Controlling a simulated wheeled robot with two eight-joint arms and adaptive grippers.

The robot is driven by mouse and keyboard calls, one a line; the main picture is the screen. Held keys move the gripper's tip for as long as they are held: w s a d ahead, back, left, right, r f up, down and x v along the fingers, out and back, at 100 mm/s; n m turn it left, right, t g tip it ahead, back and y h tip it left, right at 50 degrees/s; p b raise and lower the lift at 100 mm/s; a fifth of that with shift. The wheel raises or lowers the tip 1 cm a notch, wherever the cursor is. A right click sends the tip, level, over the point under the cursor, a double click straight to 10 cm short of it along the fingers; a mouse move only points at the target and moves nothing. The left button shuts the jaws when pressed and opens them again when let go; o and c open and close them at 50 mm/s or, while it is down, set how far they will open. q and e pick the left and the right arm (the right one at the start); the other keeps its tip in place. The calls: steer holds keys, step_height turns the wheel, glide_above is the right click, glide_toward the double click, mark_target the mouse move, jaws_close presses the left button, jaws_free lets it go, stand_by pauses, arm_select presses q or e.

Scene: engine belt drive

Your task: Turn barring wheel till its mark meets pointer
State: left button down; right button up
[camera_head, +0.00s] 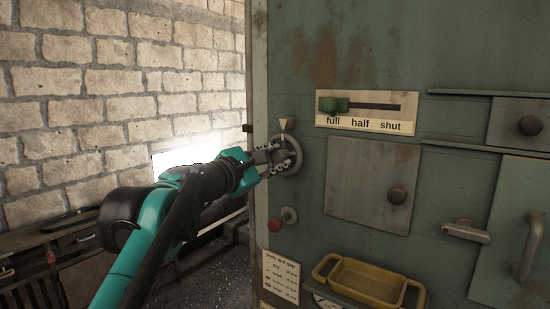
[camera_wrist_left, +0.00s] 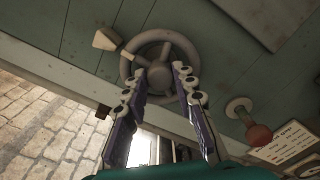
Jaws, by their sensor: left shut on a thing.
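The barring wheel (camera_head: 290,157) is a grey spoked handwheel on the green panel's left part. It also shows in the left wrist view (camera_wrist_left: 188,48). The pointer (camera_head: 287,125) is a pale wedge just above the rim; in the left wrist view the pointer (camera_wrist_left: 106,40) is beside the rim at upper left. A small pale patch on the rim near the pointer may be the mark; I cannot tell. My left gripper (camera_head: 278,158) is shut on the barring wheel, its fingers either side of the hub area (camera_wrist_left: 161,76). My right gripper is out of view.
A red knob (camera_head: 289,213) sticks out below the wheel. A yellow tray (camera_head: 367,284) stands low in front. A brick wall (camera_head: 100,80) and bench (camera_head: 50,245) are left.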

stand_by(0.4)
arm_select(q)
steer(key=c, duration=1.5)
jaws_free()
steer(key=v, duration=1.2)
